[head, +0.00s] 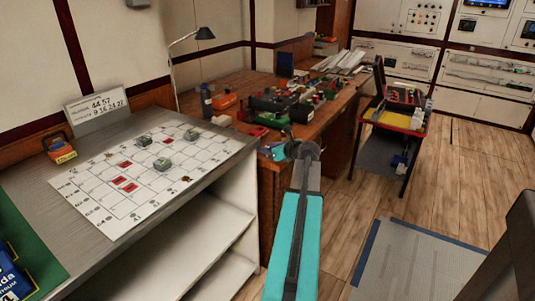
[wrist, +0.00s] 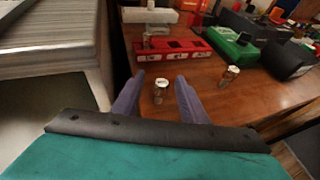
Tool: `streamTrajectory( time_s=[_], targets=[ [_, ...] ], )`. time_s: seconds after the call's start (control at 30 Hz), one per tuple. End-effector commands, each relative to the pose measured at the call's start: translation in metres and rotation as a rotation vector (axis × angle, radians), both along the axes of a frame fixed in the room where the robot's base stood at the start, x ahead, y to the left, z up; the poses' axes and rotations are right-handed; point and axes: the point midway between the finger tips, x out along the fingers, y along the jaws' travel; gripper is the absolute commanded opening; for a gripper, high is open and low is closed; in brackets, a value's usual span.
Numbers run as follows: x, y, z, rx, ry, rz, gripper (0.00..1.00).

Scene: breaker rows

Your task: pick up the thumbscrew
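In the wrist view my gripper (wrist: 160,77) is open, with its two purple-grey fingers apart over the brown desk. A small upright piece with a pale round top (wrist: 160,90) shows in the gap between the fingers and looks like the thumbscrew; I see no finger touching it. A similar small piece with a brownish body (wrist: 230,75) stands to the right, outside the fingers. I cannot tell for certain which is the thumbscrew. In the head view my arm reaches to the desk's near end and hides these pieces.
A red block with labels (wrist: 172,51) lies just beyond the fingers. A green case (wrist: 235,46) and dark boxes lie to the right. The grey bench (wrist: 50,52) edges the left. In the head view, a cluttered wooden desk (head: 268,160) stands beside the bench's grid sheet (head: 100,217).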

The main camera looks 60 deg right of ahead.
Motion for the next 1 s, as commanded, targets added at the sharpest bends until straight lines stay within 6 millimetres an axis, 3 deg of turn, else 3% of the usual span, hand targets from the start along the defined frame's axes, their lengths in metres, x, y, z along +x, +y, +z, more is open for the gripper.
streamTrajectory(
  time_s=[0.37, 0.8, 1.0],
  targets=[
    [0.002, -0.002, -0.001, 0.0, 0.0, -0.001, 0.39],
    [0.037, -0.019, -0.018, -0.001, 0.0, -0.002, 0.39],
    [0.043, -0.02, -0.02, 0.0, 0.0, -0.002, 0.39]
  ],
)
